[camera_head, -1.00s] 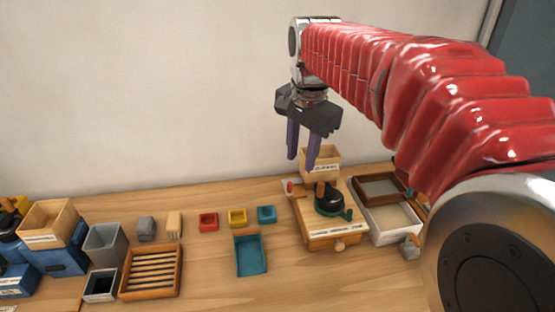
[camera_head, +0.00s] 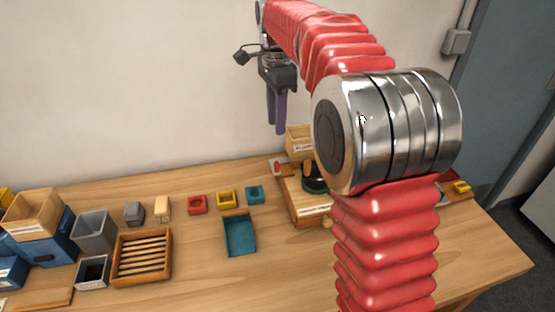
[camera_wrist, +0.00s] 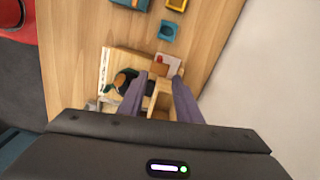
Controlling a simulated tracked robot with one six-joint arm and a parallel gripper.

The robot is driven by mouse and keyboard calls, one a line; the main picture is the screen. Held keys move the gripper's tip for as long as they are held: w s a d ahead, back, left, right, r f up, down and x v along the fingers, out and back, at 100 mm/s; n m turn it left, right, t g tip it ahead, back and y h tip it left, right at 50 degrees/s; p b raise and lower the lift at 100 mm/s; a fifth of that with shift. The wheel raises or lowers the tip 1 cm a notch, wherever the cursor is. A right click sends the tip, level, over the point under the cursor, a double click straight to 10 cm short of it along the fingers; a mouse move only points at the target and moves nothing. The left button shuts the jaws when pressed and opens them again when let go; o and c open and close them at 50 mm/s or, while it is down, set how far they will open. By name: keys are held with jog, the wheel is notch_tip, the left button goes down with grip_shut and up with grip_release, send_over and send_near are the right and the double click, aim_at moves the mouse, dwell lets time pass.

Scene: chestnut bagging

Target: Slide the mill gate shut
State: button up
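The mill (camera_head: 313,180) is a dark round body with a green part on a wooden base box (camera_head: 306,207), partly hidden behind my arm in the head view. A small white piece with a red knob (camera_head: 277,168) sits at its left; it may be the gate, but I cannot tell how far it is slid. The mill (camera_wrist: 125,82) and the red-knobbed piece (camera_wrist: 165,62) also show in the wrist view. My gripper (camera_head: 275,130) hangs above with its purple fingers down. In the wrist view my gripper (camera_wrist: 160,82) is open and empty, above a wooden hopper box (camera_wrist: 161,100).
Red (camera_head: 197,204), yellow (camera_head: 226,200) and teal (camera_head: 254,194) small trays lie left of the mill, with a larger teal tray (camera_head: 239,235) in front. A slatted wooden rack (camera_head: 142,257) and grey bin (camera_head: 94,231) stand further left. The wall (camera_head: 120,80) is behind.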

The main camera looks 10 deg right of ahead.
aim_at(277, 162)
notch_tip(277, 162, down, 14)
jog(key=shift+r, duration=0.1)
dwell(0.8)
jog(key=shift+c, duration=0.4)
grip_shut()
